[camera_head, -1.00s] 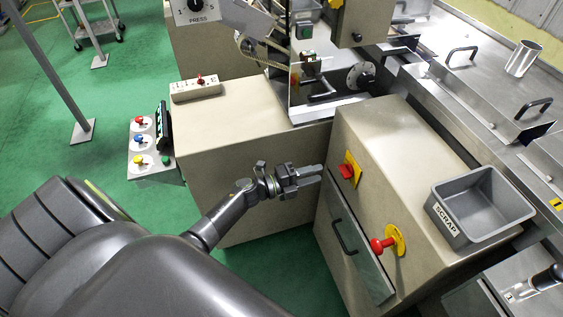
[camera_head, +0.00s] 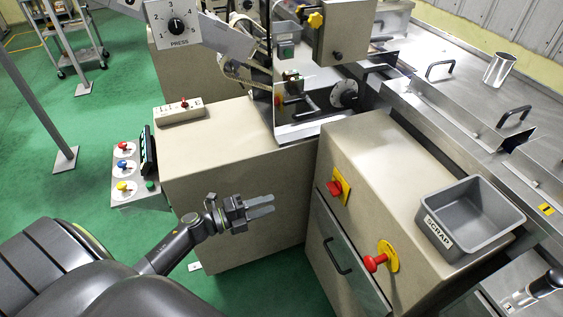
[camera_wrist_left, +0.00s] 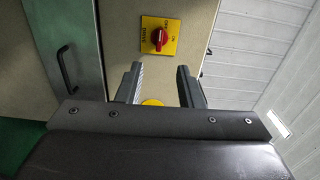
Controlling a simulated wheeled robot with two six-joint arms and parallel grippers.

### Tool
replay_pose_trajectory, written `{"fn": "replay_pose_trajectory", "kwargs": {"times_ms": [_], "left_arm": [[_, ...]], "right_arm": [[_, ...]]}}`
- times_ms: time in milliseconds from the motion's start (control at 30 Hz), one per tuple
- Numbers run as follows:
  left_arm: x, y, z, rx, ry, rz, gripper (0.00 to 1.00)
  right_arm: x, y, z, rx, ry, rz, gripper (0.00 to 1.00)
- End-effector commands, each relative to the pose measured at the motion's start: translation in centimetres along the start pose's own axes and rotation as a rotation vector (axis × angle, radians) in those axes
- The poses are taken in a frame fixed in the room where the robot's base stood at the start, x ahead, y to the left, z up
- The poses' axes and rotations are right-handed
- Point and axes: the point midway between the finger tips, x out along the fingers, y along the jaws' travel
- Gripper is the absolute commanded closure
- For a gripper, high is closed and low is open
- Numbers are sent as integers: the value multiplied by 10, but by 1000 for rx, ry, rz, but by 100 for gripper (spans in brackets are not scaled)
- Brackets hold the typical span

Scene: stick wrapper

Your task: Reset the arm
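My left gripper (camera_head: 261,206) reaches in from the left in the head view. It is in front of the beige machine cabinet, left of the front cabinet (camera_head: 372,170), and apart from the red switch. Its two fingers show a gap with nothing between them. In the left wrist view the fingers (camera_wrist_left: 160,86) stand apart, with a red rotary switch on a yellow plate (camera_wrist_left: 158,38) beyond them.
A grey scrap bin (camera_head: 437,228) sits on the front cabinet. A red knob (camera_head: 375,262) and red switch (camera_head: 334,187) stick out of its face, beside a door handle (camera_head: 338,258). A button box (camera_head: 124,172) stands left. Green floor is open below the arm.

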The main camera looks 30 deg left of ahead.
Motion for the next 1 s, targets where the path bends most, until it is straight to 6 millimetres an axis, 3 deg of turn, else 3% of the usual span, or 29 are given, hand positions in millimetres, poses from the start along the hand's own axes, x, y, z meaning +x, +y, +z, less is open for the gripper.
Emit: {"fn": "replay_pose_trajectory", "kwargs": {"times_ms": [167,267,367,467,567,667,800,900,1000], "left_arm": [[0,1,0,-3,-2,0,66],[-4,12,5,-56,-50,10,66],[-18,47,18,-216,-194,39,66],[-47,107,29,-455,-415,93,66],[-87,173,24,-697,-647,161,66],[-130,234,2,-907,-858,236,66],[-191,304,-52,-1169,-1134,347,66],[-232,342,-102,-1329,-1318,432,66],[-266,367,-150,-1457,-1474,509,66]], "right_arm": [[0,0,0,0,0,0,64],[-1,0,0,0,1,0,64],[-3,0,-1,0,1,0,64],[-6,0,-1,0,1,0,64],[-9,1,-2,0,1,0,64],[-11,1,-2,0,1,0,64],[-14,1,-2,0,1,0,64],[-16,2,-2,0,1,0,64],[-17,2,-2,0,1,0,64]]}}
